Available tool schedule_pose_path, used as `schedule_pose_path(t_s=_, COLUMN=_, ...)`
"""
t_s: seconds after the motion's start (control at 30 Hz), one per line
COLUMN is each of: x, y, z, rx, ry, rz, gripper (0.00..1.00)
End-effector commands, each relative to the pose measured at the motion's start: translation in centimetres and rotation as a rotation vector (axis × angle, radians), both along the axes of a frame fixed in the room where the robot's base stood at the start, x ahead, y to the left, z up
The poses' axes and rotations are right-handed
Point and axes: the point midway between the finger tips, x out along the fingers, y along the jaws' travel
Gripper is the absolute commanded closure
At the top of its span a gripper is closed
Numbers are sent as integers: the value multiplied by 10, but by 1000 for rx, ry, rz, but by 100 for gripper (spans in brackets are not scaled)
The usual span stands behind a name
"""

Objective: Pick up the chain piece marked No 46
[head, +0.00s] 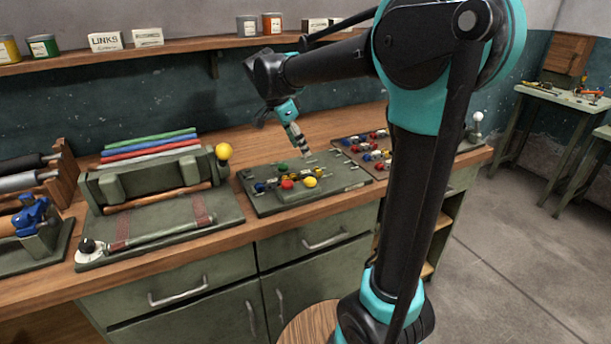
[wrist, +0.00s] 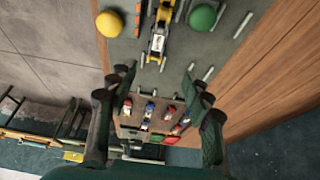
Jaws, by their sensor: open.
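My gripper (head: 301,150) points down over the middle board on the workbench, in the head view. In the wrist view my gripper (wrist: 158,82) is open and nothing shows held between its fingers. A yellow, white and dark chain-like piece (wrist: 158,42) lies on the grey-green board (wrist: 127,52), just beyond the fingertips and roughly in line with the gap between them. In the head view small pieces lie on that board (head: 352,186) around the gripper. No number can be read on any piece, so I cannot tell which is No 46.
The board carries a yellow ball knob (head: 310,182), a red knob (head: 287,184) and a green knob (wrist: 202,17), close to my gripper. A second board with red, blue and white pieces (head: 375,151) stands to the right. A roller fixture (head: 150,185) stands left.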

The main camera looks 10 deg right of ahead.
Motion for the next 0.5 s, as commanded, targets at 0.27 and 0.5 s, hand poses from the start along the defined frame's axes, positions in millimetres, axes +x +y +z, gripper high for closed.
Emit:
schedule_pose_path(t_s=0.27, x=5, y=-15, z=-38, rx=0, ry=0, rz=0, gripper=50)
schedule_pose_path(t_s=0.5, x=4, y=-23, z=-53, rx=0, ry=0, rz=-1, gripper=50)
